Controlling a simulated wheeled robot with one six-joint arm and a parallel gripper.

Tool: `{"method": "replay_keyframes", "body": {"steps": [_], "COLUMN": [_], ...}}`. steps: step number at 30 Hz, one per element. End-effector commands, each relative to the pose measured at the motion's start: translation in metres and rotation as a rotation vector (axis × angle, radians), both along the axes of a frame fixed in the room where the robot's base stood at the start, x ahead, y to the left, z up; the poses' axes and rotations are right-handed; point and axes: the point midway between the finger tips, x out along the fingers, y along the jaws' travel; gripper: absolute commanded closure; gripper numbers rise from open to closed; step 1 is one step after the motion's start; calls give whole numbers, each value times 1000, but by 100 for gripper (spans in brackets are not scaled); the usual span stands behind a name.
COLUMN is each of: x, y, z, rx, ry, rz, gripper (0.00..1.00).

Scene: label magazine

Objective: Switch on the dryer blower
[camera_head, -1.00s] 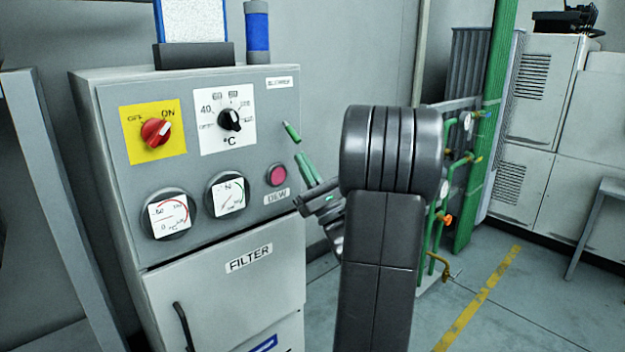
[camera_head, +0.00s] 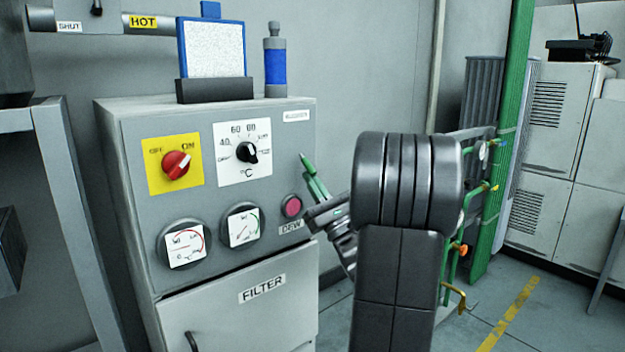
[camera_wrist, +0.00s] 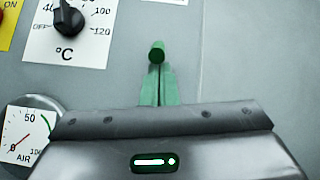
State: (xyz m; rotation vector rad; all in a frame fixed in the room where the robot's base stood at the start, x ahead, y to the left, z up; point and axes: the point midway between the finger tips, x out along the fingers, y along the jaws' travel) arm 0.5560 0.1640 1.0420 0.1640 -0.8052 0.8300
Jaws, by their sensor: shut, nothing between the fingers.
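The grey dryer cabinet (camera_head: 140,250) stands at left. A small white label (camera_head: 297,115), seemingly reading BLOWER, is at its panel's upper right. Below it a green lever (camera_head: 304,160) sticks out from the panel. In the wrist view its round dark-green end (camera_wrist: 157,52) shows just above my fingertips. My gripper (camera_head: 312,180) is shut and empty, its green fingers together just below the lever. They overlap in the head view; I cannot tell whether they touch. Whether the lever is up or down is hard to tell.
A red knob (camera_head: 176,165) on a yellow plate points toward ON. A black temperature knob (camera_head: 246,152), two gauges and a pink-red DEW lamp (camera_head: 291,206) share the panel. Green pipework (camera_head: 475,190) stands behind my arm at right.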

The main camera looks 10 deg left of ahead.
Motion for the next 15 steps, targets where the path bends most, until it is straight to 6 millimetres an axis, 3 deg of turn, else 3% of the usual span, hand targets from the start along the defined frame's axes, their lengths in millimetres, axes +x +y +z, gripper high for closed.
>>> {"method": "replay_keyframes", "body": {"steps": [15], "x": [-2], "y": [-3], "z": [5], "rx": [-106], "ry": [82], "rz": [-1], "gripper": [100]}}
